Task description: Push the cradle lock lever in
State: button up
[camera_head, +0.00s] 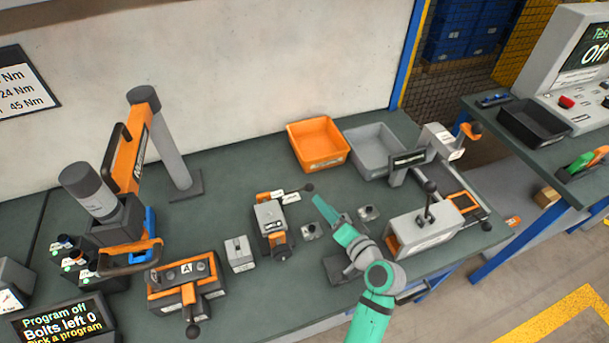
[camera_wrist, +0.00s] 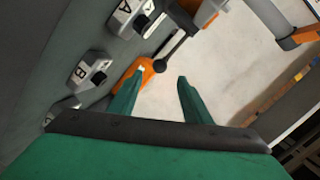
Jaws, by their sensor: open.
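The grey and orange cradle (camera_head: 268,218) stands mid-bench in the head view. A dark lever with a round black knob (camera_head: 308,188) sticks out from its upper right; I take it for the lock lever. In the wrist view a black ball-ended lever (camera_wrist: 160,66) shows just beyond and between my fingertips, beside an orange part. My gripper (camera_head: 318,203) is low over the bench, right of the cradle, its tip close to the knob. In the wrist view my gripper (camera_wrist: 160,80) has its two green fingers apart with nothing between them. Contact with the lever cannot be told.
Small grey blocks marked A (camera_wrist: 122,18) and B (camera_wrist: 90,72) sit close to my fingers. An orange bin (camera_head: 318,145) and a grey bin (camera_head: 375,150) stand behind. A white fixture with an upright lever (camera_head: 425,228) is to the right. An orange fixture (camera_head: 187,275) is at front left.

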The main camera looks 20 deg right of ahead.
aim_at(313, 189)
jog(key=x, duration=0.8)
jog(key=shift+w+d+f, duration=0.1)
jog(key=shift+w+d, duration=0.05)
jog(key=shift+w, duration=0.3)
jog(key=shift+w+d, duration=0.15)
jog(key=shift+w, duration=0.15)
jog(key=shift+w+f, duration=0.2)
jog(key=shift+w, duration=0.1)
jog(key=shift+w+a, duration=0.4)
jog(key=shift+a, duration=0.1)
jog(key=shift+d, duration=0.15)
grip_shut()
